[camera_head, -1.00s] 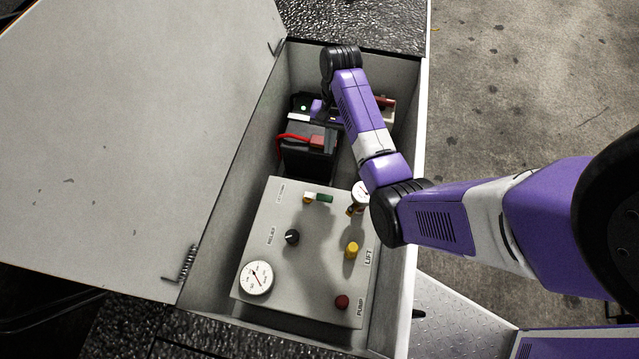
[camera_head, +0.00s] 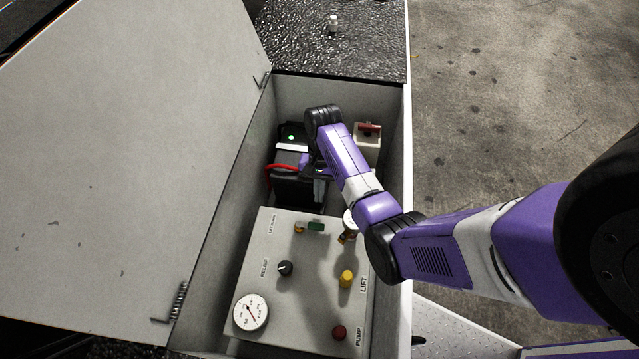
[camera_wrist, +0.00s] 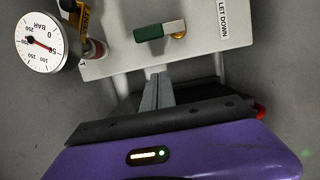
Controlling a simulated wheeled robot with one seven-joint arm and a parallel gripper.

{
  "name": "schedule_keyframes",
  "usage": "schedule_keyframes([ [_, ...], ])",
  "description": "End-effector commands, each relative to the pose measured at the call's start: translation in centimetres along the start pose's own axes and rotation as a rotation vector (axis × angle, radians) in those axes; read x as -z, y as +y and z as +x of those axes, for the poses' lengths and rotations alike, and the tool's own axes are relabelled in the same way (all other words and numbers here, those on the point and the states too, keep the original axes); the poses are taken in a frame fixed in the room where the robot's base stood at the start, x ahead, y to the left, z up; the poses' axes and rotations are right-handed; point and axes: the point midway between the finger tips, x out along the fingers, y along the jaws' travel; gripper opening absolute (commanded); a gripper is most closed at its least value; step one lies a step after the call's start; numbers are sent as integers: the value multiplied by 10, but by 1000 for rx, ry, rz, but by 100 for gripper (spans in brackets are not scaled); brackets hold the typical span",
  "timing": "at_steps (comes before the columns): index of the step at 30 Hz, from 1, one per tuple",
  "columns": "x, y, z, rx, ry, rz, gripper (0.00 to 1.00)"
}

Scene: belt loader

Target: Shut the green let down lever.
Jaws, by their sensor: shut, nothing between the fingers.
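The let down lever has a green grip (camera_head: 316,226) and a brass pivot, at the far edge of the grey control panel (camera_head: 305,262) in the head view. In the wrist view the green lever (camera_wrist: 150,33) lies sideways beside the "LET DOWN" label, with its brass pivot to the right. My gripper (camera_wrist: 158,76) is shut and empty, its fingertips just short of the panel edge and apart from the lever. In the head view my gripper (camera_head: 320,190) is partly hidden by my arm, over the black battery beyond the panel.
The open lid (camera_head: 110,170) stands at left. A red-topped switch box (camera_head: 367,135) sits in the far corner.

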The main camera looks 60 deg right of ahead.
Motion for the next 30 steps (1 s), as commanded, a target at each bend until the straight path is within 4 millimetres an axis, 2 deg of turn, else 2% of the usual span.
schedule_keyframes([
  [1,-1,1,12,-2,-3,1,0],
  [5,-1,1,36,-2,-3,1,0],
  [6,-11,1,32,-2,-1,-2,0],
  [9,-24,1,35,-1,-1,-1,0],
  [13,-35,1,38,-1,-1,-1,0],
  [30,-41,-1,40,2,0,5,0],
])
